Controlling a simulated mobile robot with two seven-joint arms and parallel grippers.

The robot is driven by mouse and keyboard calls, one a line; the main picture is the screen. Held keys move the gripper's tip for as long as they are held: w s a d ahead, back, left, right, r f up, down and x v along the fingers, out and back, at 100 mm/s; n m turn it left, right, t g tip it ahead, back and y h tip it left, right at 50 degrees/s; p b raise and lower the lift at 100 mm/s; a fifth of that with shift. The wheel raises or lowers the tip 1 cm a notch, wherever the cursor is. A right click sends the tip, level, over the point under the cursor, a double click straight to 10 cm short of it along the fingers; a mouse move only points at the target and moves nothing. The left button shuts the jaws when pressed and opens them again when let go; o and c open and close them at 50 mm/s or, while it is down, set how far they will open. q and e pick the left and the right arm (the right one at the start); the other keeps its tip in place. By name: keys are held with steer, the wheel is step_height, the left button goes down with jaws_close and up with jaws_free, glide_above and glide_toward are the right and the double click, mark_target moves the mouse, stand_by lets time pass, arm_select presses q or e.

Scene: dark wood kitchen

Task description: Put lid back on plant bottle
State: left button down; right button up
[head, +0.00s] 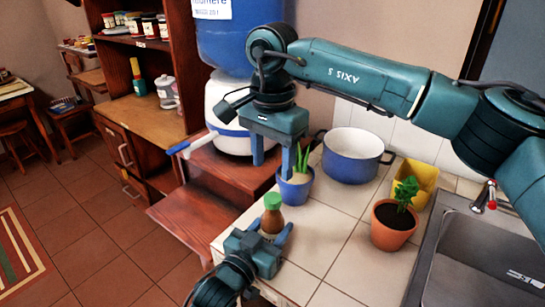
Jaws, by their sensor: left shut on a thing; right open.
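My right gripper (272,166) is open, pointing down, beyond the bottle. Its fingers are close to a blue pot (297,190) with a spiky green plant; I cannot tell if they touch it.
A blue enamel pot (352,169), a yellow container (416,184) and a terracotta plant pot (392,235) stand on the tiled counter (325,246). The sink (470,262) is at the right. A water dispenser (228,110) stands behind. Tiles between bottle and terracotta pot are clear.

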mark_target(273, 197)
steer(key=shift+n, duration=0.3)
steer(key=shift+f, duration=4)
steer(key=shift+c, duration=0.3)
